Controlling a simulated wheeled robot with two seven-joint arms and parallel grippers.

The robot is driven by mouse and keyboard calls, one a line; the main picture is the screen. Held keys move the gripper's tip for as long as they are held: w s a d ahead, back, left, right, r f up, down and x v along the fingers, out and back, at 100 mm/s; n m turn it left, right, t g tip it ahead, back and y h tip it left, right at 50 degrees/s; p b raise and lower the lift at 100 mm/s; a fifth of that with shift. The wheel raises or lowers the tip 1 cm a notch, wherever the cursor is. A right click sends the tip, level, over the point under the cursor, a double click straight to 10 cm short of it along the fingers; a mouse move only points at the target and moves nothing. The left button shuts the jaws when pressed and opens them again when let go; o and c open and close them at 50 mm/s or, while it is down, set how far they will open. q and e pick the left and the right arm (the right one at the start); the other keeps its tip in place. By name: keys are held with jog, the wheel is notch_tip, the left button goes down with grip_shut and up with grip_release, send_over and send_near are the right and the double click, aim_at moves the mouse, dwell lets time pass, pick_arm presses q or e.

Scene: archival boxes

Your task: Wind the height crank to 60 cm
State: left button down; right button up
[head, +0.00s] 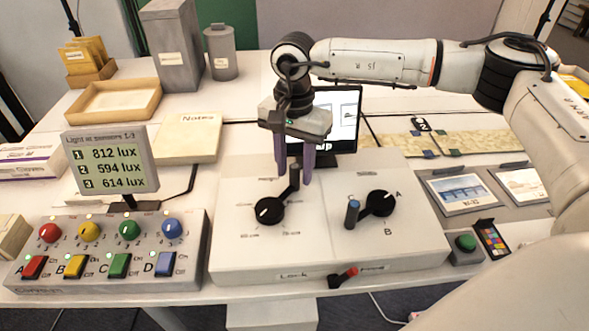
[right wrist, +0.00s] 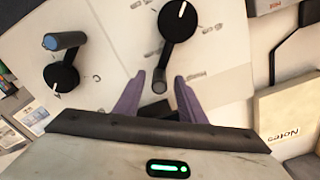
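The height crank (head: 269,210) is a black knob with an arm and a grey handle on a white sloped panel (head: 330,254). Its arm points up and slightly right in the head view, and its white mark faces the lower left. Small cm labels surround it; I read the lower ones as about 60 cm and 75 cm, not clearly. My right gripper (head: 294,180) is above it, purple fingers pointing down. In the right wrist view the fingers (right wrist: 158,100) stand apart with the handle (right wrist: 160,86) between their tips, gaps on both sides. My left gripper is out of view.
A second crank (head: 379,204) with a blue handle and letter labels is on the right of the panel. A button box (head: 110,250) and lux display (head: 110,160) stand left. A screen (head: 345,118) stands behind.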

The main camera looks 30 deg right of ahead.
notch_tip(320, 180, up, 10)
jog(key=shift+f, duration=0.25)
dwell(0.9)
